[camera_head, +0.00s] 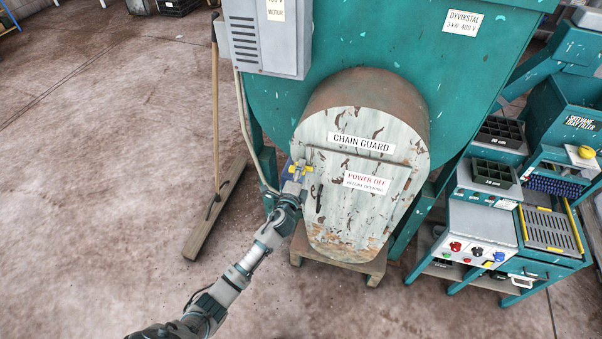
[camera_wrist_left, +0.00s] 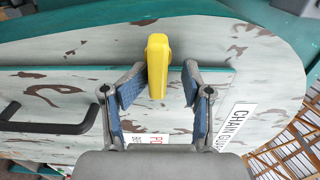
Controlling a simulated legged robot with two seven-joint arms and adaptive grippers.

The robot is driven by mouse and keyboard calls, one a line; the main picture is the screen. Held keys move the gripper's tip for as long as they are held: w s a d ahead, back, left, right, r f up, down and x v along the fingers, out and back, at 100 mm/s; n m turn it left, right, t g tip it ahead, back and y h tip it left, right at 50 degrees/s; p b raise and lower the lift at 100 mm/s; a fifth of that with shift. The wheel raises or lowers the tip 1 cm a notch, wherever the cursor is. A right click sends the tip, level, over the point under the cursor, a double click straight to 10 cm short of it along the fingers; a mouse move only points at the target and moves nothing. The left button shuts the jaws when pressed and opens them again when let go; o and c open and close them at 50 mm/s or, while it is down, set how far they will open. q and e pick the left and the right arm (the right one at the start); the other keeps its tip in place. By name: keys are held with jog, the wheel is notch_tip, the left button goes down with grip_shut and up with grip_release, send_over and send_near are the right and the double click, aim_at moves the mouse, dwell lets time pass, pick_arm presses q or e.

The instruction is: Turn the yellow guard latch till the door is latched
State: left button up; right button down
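The yellow guard latch (camera_head: 293,169) is on the left side of the pale, rust-flecked chain guard door (camera_head: 345,225). In the left wrist view the latch (camera_wrist_left: 158,62) is an upright bar crossing the straight door edge. My left gripper (camera_head: 299,173) is at the latch. In the wrist view the blue-padded fingers of my left gripper (camera_wrist_left: 161,86) are open, one on each side of the latch. The left finger is very close to it; a gap shows at the right finger. Contact is unclear. My right gripper is out of view.
A black bar handle (camera_wrist_left: 45,120) stands out from the door in the wrist view. A grey motor box (camera_head: 265,40) hangs above left. A broom (camera_head: 213,210) stands at left. A control box (camera_head: 480,232) and bench are at right.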

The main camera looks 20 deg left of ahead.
pick_arm(q)
jog(key=shift+w, duration=0.15)
jog(key=shift+f, duration=0.1)
dwell(0.4)
jog(key=shift+s+a+f, duration=0.1)
jog(key=shift+s, duration=0.55)
jog(key=s, duration=1.1)
jog(key=shift+a, duration=0.15)
